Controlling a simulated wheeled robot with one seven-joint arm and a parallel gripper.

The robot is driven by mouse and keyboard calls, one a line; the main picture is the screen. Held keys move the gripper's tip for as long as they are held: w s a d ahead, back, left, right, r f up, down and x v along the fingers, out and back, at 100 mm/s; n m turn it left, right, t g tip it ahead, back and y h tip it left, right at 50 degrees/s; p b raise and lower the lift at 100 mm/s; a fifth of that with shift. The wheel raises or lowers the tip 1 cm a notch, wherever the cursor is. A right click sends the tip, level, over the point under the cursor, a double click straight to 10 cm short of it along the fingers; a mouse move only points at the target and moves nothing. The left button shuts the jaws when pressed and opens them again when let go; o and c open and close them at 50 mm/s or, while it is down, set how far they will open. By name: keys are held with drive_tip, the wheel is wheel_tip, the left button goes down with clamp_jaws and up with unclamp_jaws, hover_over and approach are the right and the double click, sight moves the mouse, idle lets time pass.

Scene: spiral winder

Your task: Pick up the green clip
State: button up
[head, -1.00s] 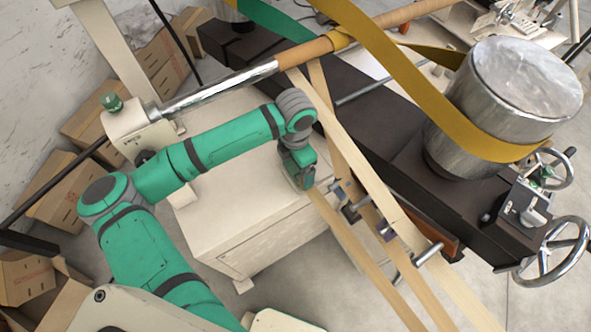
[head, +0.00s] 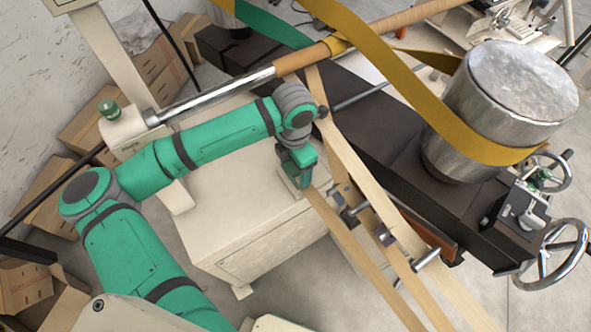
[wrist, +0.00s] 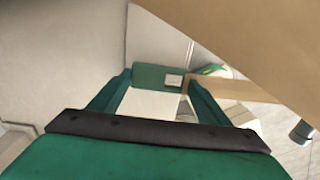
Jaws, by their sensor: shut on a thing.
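My gripper (wrist: 155,100) shows in the wrist view with its two green fingers spread apart. A flat green piece (wrist: 150,76) with a small pale square lies between the fingertips and seems to touch both. I take it to be the green clip, held between the fingers. In the head view my gripper (head: 301,181) points down beside the right top edge of the cream cabinet, at the upper end of a wooden strip. The clip cannot be told apart from my green gripper there.
The cream cabinet (head: 235,205) stands below my arm. Long wooden strips (head: 375,255) run down to the right, close to my gripper. A metal drum (head: 515,95) with a yellow belt (head: 400,80) stands right. A steel shaft (head: 215,98) lies behind my arm.

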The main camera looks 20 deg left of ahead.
sight(294, 183)
drive_tip(key=s+r, duration=0.1)
drive_tip(key=r, duration=0.1)
drive_tip(key=s+d+r, duration=0.1)
drive_tip(key=s+r, duration=0.1)
drive_tip(key=s+d+r, duration=0.3)
drive_tip(key=s+r, duration=0.1)
drive_tip(key=s, duration=0.5)
drive_tip(key=shift+d+r, duration=0.25)
drive_tip(key=shift+d, duration=0.15)
drive_tip(key=shift+w, duration=0.2)
